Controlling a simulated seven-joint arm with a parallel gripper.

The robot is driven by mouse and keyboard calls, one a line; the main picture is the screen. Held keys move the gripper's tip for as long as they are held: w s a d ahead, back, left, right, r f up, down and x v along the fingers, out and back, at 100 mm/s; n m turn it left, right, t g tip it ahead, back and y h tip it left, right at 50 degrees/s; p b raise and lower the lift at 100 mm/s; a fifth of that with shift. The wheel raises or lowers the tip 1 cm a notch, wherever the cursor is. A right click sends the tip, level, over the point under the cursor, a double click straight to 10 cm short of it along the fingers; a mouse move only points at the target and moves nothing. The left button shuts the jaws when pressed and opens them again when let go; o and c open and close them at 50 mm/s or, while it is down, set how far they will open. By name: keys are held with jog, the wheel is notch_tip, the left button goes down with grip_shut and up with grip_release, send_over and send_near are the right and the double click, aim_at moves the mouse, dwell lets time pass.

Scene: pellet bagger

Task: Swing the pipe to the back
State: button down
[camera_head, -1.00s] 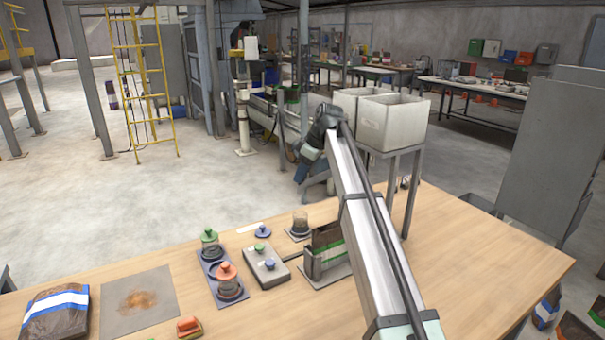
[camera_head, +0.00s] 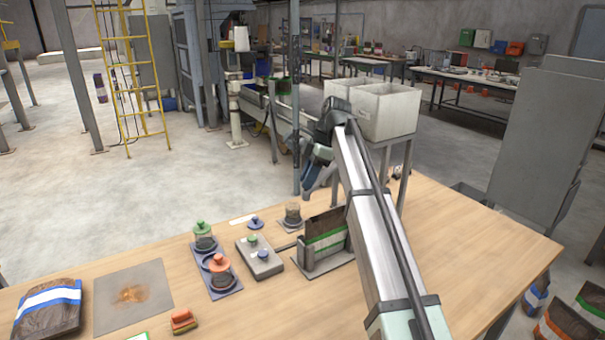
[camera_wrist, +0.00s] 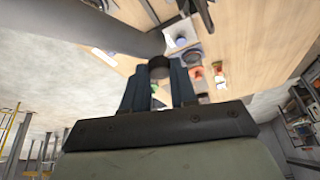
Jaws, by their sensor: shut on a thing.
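In the wrist view a thick grey pipe (camera_wrist: 125,35) crosses at the upper left. Its dark round end piece (camera_wrist: 160,67) sits between my fingertips. My gripper (camera_wrist: 159,80) is shut on this piece. In the head view my gripper (camera_head: 308,182) reaches down beyond the far edge of the workbench, beside a thin upright blue-grey post (camera_head: 295,90). I cannot tell the pipe apart clearly in the head view; the wrist and fingers hide that spot.
Two white bins (camera_head: 392,110) on a metal stand are close to the right of my wrist. The wooden workbench (camera_head: 480,262) carries a bag in a holder (camera_head: 325,235), a control box (camera_head: 260,258) and a filled bag (camera_head: 48,305). Open floor (camera_head: 70,200) lies to the left.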

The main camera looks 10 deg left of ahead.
jog(key=shift+s+d+f+n, duration=0.1)
jog(key=shift+s+d+n, duration=0.15)
jog(key=shift+d+n, duration=0.25)
jog(key=shift+d, duration=0.1)
jog(key=c, duration=0.9)
grip_release()
